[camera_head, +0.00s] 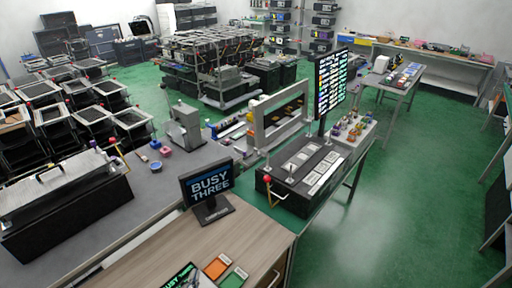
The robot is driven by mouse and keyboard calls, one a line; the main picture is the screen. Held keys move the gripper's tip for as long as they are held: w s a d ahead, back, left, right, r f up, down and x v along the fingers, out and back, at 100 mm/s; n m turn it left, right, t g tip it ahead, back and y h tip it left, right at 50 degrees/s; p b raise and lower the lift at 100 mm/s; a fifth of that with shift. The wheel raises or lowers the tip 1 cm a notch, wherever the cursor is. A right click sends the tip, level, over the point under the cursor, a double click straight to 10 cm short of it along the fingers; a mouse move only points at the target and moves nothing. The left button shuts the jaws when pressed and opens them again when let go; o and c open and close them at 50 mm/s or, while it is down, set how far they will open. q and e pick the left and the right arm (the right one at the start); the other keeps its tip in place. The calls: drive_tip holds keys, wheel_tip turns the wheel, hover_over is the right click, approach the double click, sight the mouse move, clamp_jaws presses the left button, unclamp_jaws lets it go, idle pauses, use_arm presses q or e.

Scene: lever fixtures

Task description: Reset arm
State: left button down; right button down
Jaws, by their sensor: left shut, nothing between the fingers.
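A black lever fixture (310,180) stands on the bench right of centre, with white plates on top. Its lever with a red knob (268,180) stands at its front left corner. A second, long fixture (65,205) lies at the left, and its lever with a red knob (112,140) stands at its back right end. My left gripper (194,281) shows only as a small grey part at the bottom edge, shut and empty, apart from both levers. Most of it is out of frame. My right gripper is not in view.
A small monitor (209,188) reading "BUSY THREE" stands on the wooden desk. Orange (217,266) and green (233,278) cards and a dark screen lie near the front. A grey frame (280,120) and a tall display (331,82) stand behind. Green floor is clear at right.

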use_arm(q)
drive_tip(key=s+a+f+n+g, duration=0.1)
drive_tip(key=s+f+n+g, duration=0.3)
drive_tip(key=s+f+g, duration=1.15)
drive_tip(key=s+f+t, duration=0.1)
drive_tip(key=s+f, duration=0.3)
drive_tip(key=f, duration=1)
drive_tip(key=s+f+t, duration=0.1)
drive_tip(key=s+f, duration=0.3)
drive_tip(key=f, duration=1)
drive_tip(key=s+a+f, duration=0.1)
drive_tip(key=s+f, duration=0.6)
drive_tip(key=s, duration=0.1)
drive_tip(key=s+a+f+g, duration=0.1)
drive_tip(key=s+a+f, duration=0.1)
drive_tip(key=s+f, duration=0.5)
drive_tip(key=shift+s+a+f+h, duration=0.3)
drive_tip(key=shift+s, duration=0.8)
